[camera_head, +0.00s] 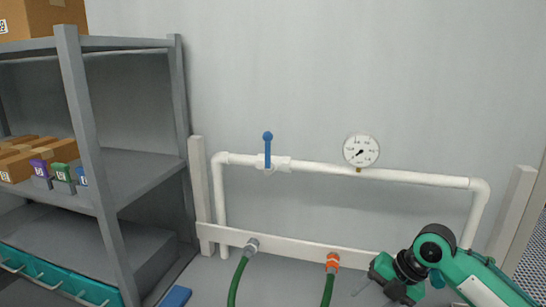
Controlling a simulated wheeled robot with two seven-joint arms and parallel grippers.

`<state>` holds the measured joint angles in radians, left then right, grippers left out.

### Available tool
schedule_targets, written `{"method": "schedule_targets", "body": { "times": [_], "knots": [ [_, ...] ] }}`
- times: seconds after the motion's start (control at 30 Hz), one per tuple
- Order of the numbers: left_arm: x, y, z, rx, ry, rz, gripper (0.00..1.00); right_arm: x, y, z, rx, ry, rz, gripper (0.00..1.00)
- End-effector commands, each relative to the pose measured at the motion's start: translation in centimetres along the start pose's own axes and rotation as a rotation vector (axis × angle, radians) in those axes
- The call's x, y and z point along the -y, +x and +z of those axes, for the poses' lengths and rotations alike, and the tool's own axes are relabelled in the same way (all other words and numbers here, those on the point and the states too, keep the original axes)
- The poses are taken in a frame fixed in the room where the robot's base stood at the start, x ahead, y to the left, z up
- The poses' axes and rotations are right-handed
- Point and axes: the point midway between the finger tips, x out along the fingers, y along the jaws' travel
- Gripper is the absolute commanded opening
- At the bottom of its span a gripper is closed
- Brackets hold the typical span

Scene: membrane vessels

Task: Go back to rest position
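My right arm comes in from the lower right, green and white with black joints. My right gripper (372,284) is at its end, low in the view, to the right of the orange hose fitting. A thin grey finger part shows, but its fingertips are small and partly hidden, so I cannot tell whether it is open or shut. I see nothing held in it. My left gripper is not in view.
White pipework (420,176) carries a blue-handled valve (267,148), upright, and a round gauge (361,150). Green hoses hang from a grey fitting (251,246) and an orange fitting (332,261). A grey shelf (90,130) with boxes (62,151) stands left. A blue object (175,297) lies at the bottom.

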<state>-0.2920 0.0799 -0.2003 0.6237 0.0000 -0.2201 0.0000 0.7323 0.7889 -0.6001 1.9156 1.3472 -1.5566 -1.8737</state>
Motion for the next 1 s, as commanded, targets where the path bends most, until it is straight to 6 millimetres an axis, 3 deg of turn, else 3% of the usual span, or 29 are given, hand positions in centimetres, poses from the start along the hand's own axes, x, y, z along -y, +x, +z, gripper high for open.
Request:
{"method": "schedule_targets", "body": {
  "times": [0.27,0.4,0.6,0.8,1.0],
  "knots": [
    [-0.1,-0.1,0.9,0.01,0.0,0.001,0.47,1.5,5.9,-3.6,0.016,0.244,0.0,0.57],
    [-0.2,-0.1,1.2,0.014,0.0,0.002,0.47,2.9,9.4,-6.5,0.042,0.462,0.015,0.57],
    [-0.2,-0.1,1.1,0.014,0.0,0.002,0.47,5.3,13.0,-10.4,0.089,0.813,0.053,0.57],
    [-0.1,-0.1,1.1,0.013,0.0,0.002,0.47,8.4,15.0,-14.2,0.15,1.206,0.1,0.57],
    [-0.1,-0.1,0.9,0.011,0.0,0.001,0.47,12.7,15.6,-17.7,0.242,1.627,0.152,0.57]
  ]
}}
